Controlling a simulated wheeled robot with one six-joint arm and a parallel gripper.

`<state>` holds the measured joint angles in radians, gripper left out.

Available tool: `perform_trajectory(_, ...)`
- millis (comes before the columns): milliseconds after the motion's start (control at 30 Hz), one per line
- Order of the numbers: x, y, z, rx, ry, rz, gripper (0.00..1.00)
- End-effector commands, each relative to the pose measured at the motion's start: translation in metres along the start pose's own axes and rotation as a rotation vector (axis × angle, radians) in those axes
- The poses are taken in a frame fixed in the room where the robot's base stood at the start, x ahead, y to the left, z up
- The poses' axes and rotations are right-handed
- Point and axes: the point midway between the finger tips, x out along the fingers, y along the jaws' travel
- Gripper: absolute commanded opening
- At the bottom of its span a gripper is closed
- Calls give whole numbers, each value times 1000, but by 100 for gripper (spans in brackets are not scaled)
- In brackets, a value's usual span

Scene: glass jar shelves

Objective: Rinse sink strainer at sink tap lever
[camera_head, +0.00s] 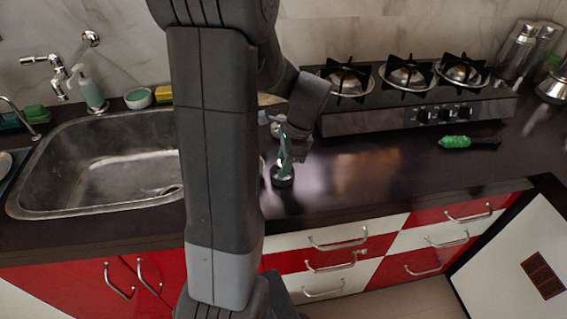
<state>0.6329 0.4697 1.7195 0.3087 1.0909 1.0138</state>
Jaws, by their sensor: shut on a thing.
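My gripper (287,160) points down over the dark counter to the right of the sink. It is shut on a small round dark thing with a shiny rim, which looks like the sink strainer (282,179). The strainer is at or just above the counter; I cannot tell whether it touches. The metal sink (95,197) is at left, its right part hidden behind my arm. A wall tap (46,62) with a lever-like handle is above the sink's back left. A thin curved spout (17,108) shows at the far left edge.
A soap bottle (89,90), a small bowl (138,98) and a yellow sponge (163,94) stand behind the sink. A gas stove (420,113) is at back right, with a green-headed brush (455,142) before it. The front right counter (370,180) is clear.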

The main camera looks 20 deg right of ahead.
Motion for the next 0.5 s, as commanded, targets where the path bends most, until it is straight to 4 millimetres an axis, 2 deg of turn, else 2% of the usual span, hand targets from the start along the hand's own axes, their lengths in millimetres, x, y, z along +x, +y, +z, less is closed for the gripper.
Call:
perform_trajectory(367, 6, 0, -2, -1, 0, -1, 0)
perform_trajectory(400, 5, 0, -2, -1, 0, -1, 36)
perform_trajectory(467, 5, 0, -1, -1, 0, -1, 47)
perform_trajectory(500, 5, 0, -1, -1, 0, -1, 50)
